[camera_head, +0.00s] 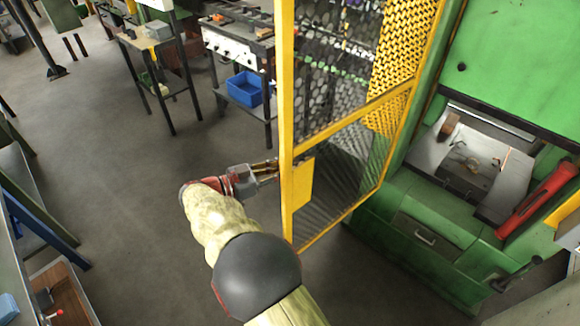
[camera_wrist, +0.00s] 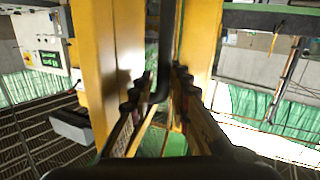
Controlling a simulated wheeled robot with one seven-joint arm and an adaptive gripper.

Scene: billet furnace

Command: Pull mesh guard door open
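The mesh guard door (camera_head: 302,164) has a yellow frame with wire mesh and stands upright beside the green machine in the head view. A yellow plate is at its lower left edge. My gripper (camera_head: 274,171) is at that edge, level with the plate. In the wrist view, a dark bent door handle (camera_wrist: 165,60) runs down between the two fingers of my gripper (camera_wrist: 163,90). The fingers are close together around the handle, with yellow frame (camera_wrist: 105,60) behind. The exact finger contact is partly hidden.
The green machine (camera_head: 440,215) with a red cylinder (camera_head: 537,200) stands right of the door. A bench holding a blue bin (camera_head: 245,89) and a small table (camera_head: 150,40) stand behind. Grey floor (camera_head: 110,150) is clear at left; another bench (camera_head: 30,215) edges the lower left.

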